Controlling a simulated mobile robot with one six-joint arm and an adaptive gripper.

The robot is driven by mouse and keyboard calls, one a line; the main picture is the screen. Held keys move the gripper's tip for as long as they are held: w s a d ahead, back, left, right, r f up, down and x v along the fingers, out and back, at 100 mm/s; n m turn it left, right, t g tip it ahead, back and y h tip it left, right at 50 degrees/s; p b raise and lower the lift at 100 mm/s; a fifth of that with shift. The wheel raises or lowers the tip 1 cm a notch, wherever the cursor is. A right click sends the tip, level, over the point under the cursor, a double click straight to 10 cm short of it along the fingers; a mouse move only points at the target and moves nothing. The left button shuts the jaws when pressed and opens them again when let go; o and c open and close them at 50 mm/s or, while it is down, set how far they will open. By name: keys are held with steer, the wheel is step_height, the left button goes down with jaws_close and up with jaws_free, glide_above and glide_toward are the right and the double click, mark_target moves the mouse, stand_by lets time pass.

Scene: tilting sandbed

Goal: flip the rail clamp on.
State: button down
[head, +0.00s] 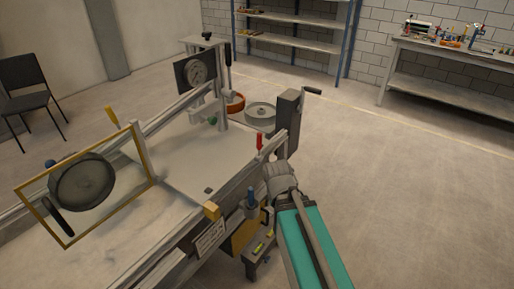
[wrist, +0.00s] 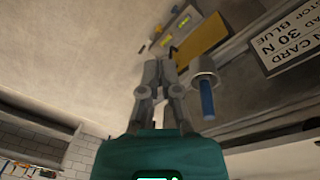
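A small red upright handle (head: 259,142) stands on the near side rail of the sandbed (head: 190,160). A blue-handled post with a grey collar (head: 251,195) is at the side of the bed, left of my wrist. I cannot tell for certain which of these is the rail clamp. In the wrist view a blue handle below a pale round cap (wrist: 207,97) is just right of my gripper (wrist: 161,68), apart from it. My gripper's fingers are close together with nothing seen between them. In the head view my arm hides the gripper.
A yellow block (head: 211,211) sits on the near rail, and a printed card (head: 210,238) hangs below it. A grey post with a crank (head: 288,120) stands beyond my wrist. The floor on the right is clear.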

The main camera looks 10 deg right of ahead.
mark_target(258, 142)
steer(key=w+a+r+m+t+h+b, duration=0.2)
steer(key=w+r+m+t+h+b, duration=0.25)
steer(key=w+t+h, duration=0.35)
steer(key=w+a+r+t+b, duration=0.1)
steer(key=a+r+t, duration=0.1)
steer(key=a, duration=0.3)
steer(key=w+a+r+m+t+b, duration=0.1)
steer(key=w+a+r+t+b, duration=0.1)
steer(key=a+r+t, duration=0.1)
steer(key=shift+w+a+r+t, duration=0.35)
steer(key=shift+a+t, duration=0.45)
steer(key=shift+a, duration=0.15)
steer(key=shift+m, duration=0.25)
steer(key=shift+h, duration=0.4)
steer(key=shift+x, duration=7)
steer(key=shift+f, duration=0.15)
steer(key=shift+a, duration=0.1)
